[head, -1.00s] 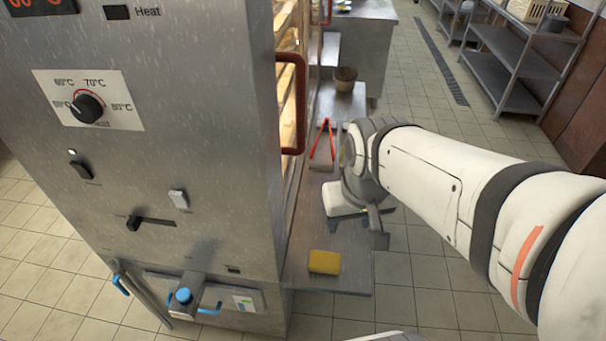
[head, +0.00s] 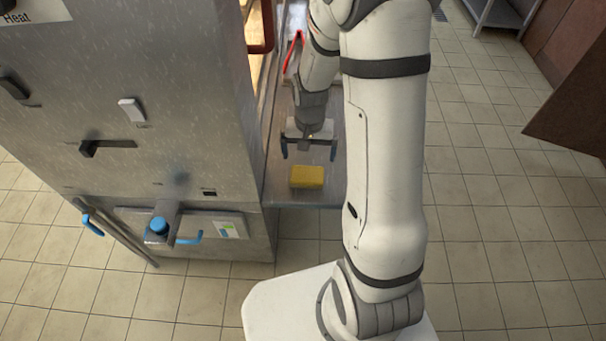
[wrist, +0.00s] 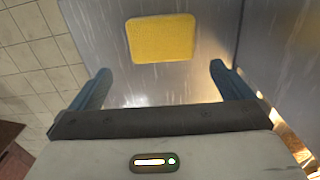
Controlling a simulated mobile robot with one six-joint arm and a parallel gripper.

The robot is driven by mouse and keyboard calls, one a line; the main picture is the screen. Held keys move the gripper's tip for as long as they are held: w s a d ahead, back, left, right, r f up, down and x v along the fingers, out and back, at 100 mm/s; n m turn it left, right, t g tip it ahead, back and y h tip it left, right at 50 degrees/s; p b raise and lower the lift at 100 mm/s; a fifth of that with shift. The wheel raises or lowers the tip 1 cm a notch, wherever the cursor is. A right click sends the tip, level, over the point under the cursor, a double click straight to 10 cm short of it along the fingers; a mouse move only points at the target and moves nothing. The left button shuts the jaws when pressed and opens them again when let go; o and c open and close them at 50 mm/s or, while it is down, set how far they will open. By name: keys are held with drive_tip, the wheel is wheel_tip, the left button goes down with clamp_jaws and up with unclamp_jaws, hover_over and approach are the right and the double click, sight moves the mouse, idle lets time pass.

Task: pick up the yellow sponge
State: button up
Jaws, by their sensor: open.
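The yellow sponge (head: 307,177) lies flat near the front edge of the metal side shelf (head: 275,189). My gripper (head: 308,155) is open and empty just behind and above the sponge in the head view, with its two blue fingers spread apart. In the wrist view the sponge (wrist: 161,39) shows whole, ahead of the open fingers (wrist: 160,82) and between their lines. The fingers do not touch it.
The steel cabinet (head: 170,120) with switches and a blue-knobbed drain valve (head: 159,226) stands close on the left of the shelf. A red-handled item (head: 293,50) lies farther back on the shelf. Tiled floor (head: 490,220) is clear on the right.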

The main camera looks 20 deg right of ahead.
sight(306, 173)
drive_tip(key=f, duration=0.5)
drive_tip(key=f+b, duration=0.1)
drive_tip(key=f, duration=0.1)
drive_tip(key=shift+s+a+f, duration=0.2)
drive_tip(key=shift+s+a, duration=0.2)
drive_tip(key=c, duration=0.8)
drive_tip(key=shift+r, duration=0.1)
wheel_tip(306, 173, up, 10)
drive_tip(key=shift+f+p, duration=0.1)
drive_tip(key=shift+p, duration=0.7)
